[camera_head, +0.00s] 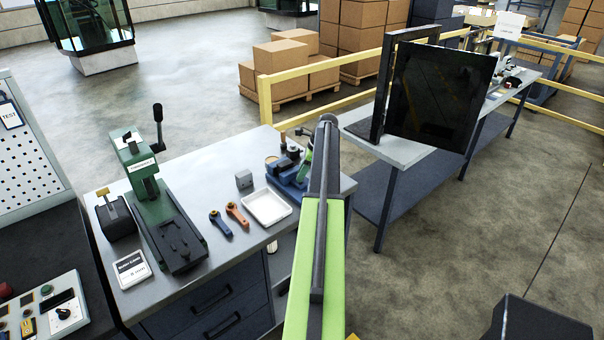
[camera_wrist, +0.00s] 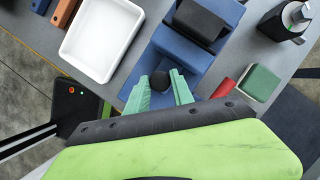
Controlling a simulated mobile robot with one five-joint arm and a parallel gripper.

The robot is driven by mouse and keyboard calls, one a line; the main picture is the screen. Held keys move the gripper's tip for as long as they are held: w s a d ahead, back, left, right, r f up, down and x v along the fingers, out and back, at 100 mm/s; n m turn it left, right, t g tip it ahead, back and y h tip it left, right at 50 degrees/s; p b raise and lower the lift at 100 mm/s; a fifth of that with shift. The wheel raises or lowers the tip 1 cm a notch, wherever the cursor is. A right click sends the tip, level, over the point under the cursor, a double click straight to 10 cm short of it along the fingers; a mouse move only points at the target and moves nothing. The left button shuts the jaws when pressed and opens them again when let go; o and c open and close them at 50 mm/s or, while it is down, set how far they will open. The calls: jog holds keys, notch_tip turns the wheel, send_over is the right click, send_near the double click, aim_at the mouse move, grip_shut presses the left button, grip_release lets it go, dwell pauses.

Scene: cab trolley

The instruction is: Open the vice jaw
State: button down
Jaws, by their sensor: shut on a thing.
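The blue vice (camera_head: 287,180) stands at the right end of the grey workbench (camera_head: 225,180), partly hidden behind my arm. In the wrist view, the blue vice body (camera_wrist: 172,66) reaches up to a dark jaw block (camera_wrist: 203,18). A round black knob (camera_wrist: 160,81) lies at the vice's near end. My gripper (camera_wrist: 161,90) has its two teal fingers on either side of this knob and is shut on it. In the head view, my arm covers most of the gripper. The gap between the jaws cannot be made out clearly.
A green press (camera_head: 150,190) stands further left. A green-and-red item (camera_wrist: 260,83) lies right of the vice.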

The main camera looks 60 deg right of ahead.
jog(key=s, duration=0.1)
jog(key=s+a, duration=0.1)
jog(key=s, duration=0.3)
jog(key=shift+a, duration=0.4)
jog(key=c, duration=1.1)
grip_release()
jog(key=shift+r, duration=0.1)
